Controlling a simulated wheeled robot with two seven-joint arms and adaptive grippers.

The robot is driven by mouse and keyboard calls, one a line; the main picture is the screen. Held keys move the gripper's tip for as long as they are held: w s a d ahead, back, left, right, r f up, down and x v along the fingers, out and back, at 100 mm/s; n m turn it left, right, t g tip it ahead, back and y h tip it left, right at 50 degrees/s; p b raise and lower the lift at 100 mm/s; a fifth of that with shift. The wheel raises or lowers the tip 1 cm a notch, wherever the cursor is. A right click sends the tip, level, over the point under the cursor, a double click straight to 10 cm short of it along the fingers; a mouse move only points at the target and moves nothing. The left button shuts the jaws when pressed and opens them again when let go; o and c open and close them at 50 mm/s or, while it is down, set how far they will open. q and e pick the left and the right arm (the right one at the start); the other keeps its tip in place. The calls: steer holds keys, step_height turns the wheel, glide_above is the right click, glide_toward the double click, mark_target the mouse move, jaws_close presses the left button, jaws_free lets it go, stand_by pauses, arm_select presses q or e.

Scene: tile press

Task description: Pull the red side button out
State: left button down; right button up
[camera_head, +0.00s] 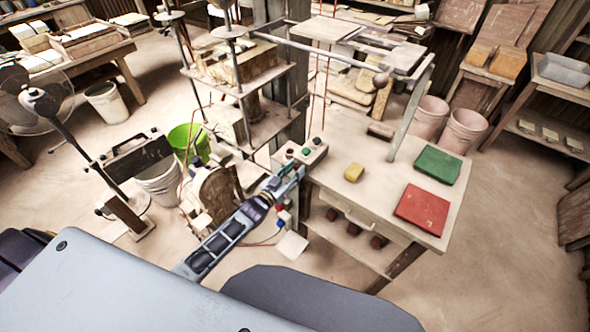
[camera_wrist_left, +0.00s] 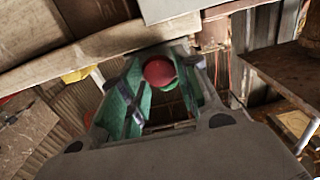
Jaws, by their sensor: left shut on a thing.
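A small button box (camera_head: 300,151) with several buttons on top sits at the left corner of the wooden press table. My left gripper (camera_head: 289,175) reaches up from below to the near side of this box. In the left wrist view, the round red side button (camera_wrist_left: 159,71) sits between the fingers of my left gripper (camera_wrist_left: 160,82), with a bit of green just below it. The fingers are shut on the red button. In the head view the gripper hides this button. My right gripper is not in view.
A green bucket (camera_head: 188,141) is on the floor to the left.

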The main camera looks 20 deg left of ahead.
arm_select(q)
steer(key=shift+s+a, duration=0.1)
steer(key=shift+s, duration=0.25)
steer(key=shift+f, duration=0.1)
steer(key=c, duration=1)
jaws_free()
steer(key=shift+s, duration=0.15)
steer(key=shift+c, duration=0.2)
steer(key=v, duration=1.2)
